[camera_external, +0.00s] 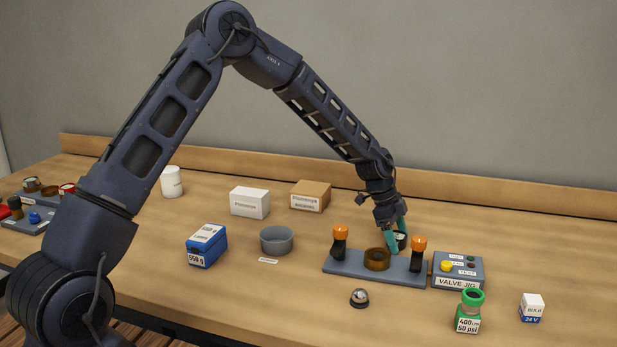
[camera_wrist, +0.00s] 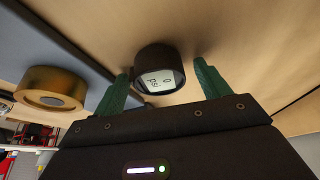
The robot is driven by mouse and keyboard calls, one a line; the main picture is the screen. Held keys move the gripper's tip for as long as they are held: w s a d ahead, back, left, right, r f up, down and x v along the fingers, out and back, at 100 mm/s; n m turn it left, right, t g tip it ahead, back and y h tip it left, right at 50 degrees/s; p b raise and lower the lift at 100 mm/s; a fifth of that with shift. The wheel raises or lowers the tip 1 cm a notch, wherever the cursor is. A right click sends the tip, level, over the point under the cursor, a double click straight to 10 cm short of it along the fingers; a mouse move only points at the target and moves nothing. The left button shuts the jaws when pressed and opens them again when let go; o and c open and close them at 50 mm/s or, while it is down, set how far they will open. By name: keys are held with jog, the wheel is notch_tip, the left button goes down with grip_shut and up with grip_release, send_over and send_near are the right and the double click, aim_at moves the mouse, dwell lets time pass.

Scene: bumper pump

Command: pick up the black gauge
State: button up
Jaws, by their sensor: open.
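The black gauge (camera_wrist: 160,66) is a short dark cylinder with a lit digital display, seen close up in the wrist view. It stands on the table; in the external view it is partly hidden behind my teal fingers (camera_external: 396,236), just behind the valve jig's grey base. My gripper (camera_wrist: 161,70) is open, with one green finger on each side of the gauge in the wrist view. The left fingertip looks close to the gauge, and a wider gap shows on the right. I cannot tell whether either finger touches it.
The grey jig base (camera_external: 348,267) carries a brass ring (camera_external: 376,259) and two orange-topped clamps, close in front of the gauge. A control box (camera_external: 458,271) stands right of it. White (camera_external: 249,203) and brown (camera_external: 310,196) boxes stand to the left. The table behind right is clear.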

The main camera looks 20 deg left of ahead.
jog(key=shift+c, duration=0.4)
jog(key=c, duration=1.1)
jog(key=shift+o, duration=0.2)
jog(key=shift+r, duration=0.1)
